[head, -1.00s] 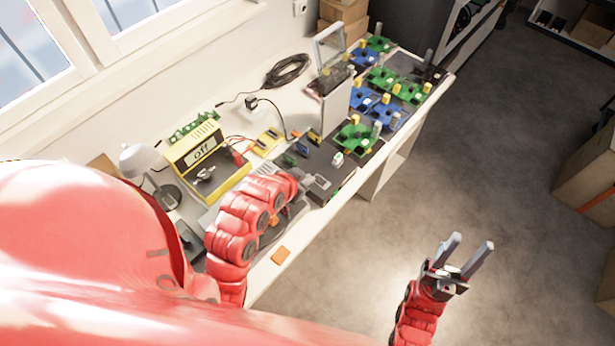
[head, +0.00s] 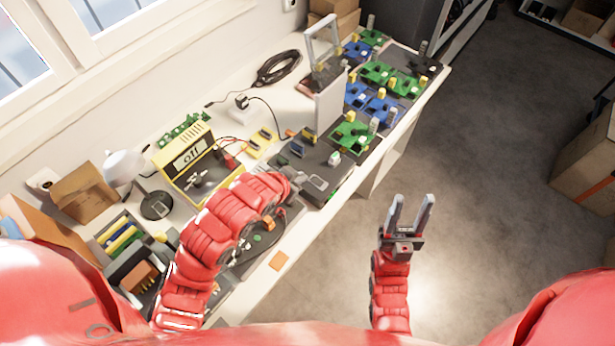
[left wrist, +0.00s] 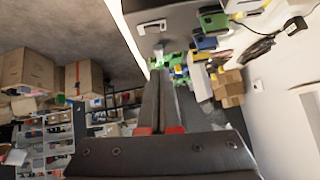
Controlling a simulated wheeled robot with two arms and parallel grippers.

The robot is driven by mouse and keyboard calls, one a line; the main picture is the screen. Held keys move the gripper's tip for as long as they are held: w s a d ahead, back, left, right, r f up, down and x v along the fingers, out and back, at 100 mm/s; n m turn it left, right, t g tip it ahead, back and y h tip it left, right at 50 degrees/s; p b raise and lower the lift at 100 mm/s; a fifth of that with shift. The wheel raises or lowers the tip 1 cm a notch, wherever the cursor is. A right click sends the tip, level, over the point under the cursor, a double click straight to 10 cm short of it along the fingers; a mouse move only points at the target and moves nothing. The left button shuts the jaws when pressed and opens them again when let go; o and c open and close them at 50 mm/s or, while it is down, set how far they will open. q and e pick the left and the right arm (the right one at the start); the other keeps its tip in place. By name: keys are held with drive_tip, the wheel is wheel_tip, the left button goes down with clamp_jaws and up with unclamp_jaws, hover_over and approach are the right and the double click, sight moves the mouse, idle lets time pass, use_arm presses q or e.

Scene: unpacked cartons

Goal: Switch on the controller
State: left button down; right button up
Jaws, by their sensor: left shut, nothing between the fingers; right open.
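A yellow box (head: 206,150) with a display reading "off" stands on the workbench. A low dark box (head: 334,178) with coloured plugs on top sits to its right. No label shows which one is the controller. My left gripper (head: 297,182) is shut and empty at the near left end of the dark box; I cannot tell whether it touches. In the left wrist view its fingers (left wrist: 166,85) are together, pointing at a dark surface (left wrist: 178,14) with a pale-framed slot. My right gripper (head: 410,212) is open and empty, over the floor beside the bench.
Blue and green boards (head: 382,75) fill the bench's far end. A grey upright panel (head: 331,100) stands behind the dark box. A lamp (head: 125,168) and a cardboard box (head: 83,193) are at the left.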

use_arm(q)
drive_tip(key=b, duration=1.3)
approach(316, 177)
drive_tip(key=shift+w+d+r, duration=0.15)
drive_tip(key=shift+w+d, duration=0.4)
drive_tip(key=shift+w+d+r, duration=0.15)
drive_tip(key=shift+w+d, duration=0.4)
drive_tip(key=shift+d, duration=0.05)
drive_tip(key=shift+w+d+f+p, duration=0.15)
drive_tip(key=shift+w+p, duration=0.25)
drive_tip(key=shift+p, duration=0.6)
drive_tip(key=f, duration=0.1)
drive_tip(key=f+p, duration=0.1)
drive_tip(key=f, duration=0.1)
drive_tip(key=shift+w+f, duration=0.1)
drive_tip(key=shift+w, duration=0.25)
drive_tip(key=shift+f, duration=0.35)
drive_tip(key=shift+w+f, duration=0.1)
drive_tip(key=shift+f, duration=0.2)
drive_tip(key=shift+f, duration=0.1)
